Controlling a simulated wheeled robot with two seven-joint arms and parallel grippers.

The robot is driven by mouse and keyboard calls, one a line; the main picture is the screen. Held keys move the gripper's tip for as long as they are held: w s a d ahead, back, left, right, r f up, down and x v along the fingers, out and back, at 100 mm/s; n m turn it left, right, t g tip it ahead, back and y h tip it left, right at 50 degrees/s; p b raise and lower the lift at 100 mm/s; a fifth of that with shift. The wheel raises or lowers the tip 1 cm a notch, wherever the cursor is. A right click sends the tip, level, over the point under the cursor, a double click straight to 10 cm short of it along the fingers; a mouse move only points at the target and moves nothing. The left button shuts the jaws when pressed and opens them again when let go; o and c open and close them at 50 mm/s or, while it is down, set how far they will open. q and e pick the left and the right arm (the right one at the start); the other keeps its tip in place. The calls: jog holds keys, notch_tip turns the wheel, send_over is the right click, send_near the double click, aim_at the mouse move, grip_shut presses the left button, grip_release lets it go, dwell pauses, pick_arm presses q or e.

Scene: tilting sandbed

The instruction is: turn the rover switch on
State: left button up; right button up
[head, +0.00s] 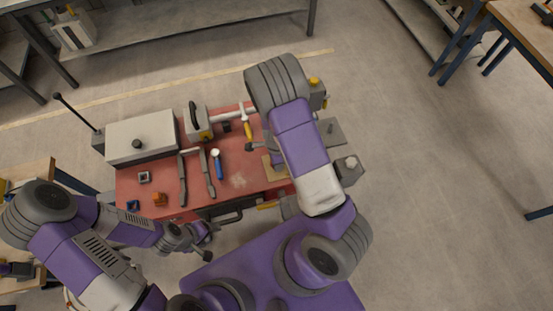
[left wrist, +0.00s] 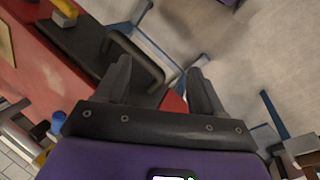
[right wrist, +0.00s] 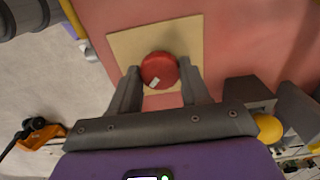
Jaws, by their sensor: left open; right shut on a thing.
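A round red knob (right wrist: 158,67) with a small white mark sits on a tan square plate (right wrist: 125,46) on the red bench top in the right wrist view. My right gripper (right wrist: 159,78) is shut on the knob, one finger on each side. In the head view my right arm hides the knob and most of this gripper; an edge of the tan plate (head: 269,168) shows. My left gripper (head: 203,240) is open and empty in front of the bench; its parted fingers show in the left wrist view (left wrist: 158,75). I cannot tell which part is the rover switch.
The red bench top (head: 240,181) holds a grey box (head: 140,140) with a lever, a blue-handled tool (head: 218,166) and a yellow-handled hammer (head: 246,126). A black handle (head: 232,217) juts from its front.

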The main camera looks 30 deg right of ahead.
dwell(0.3)
jog(key=o, duration=1)
jog(key=shift+o, duration=0.2)
notch_tip(320, 180, up, 8)
jog(key=shift+f+p, duration=0.2)
jog(key=shift+p, duration=0.8)
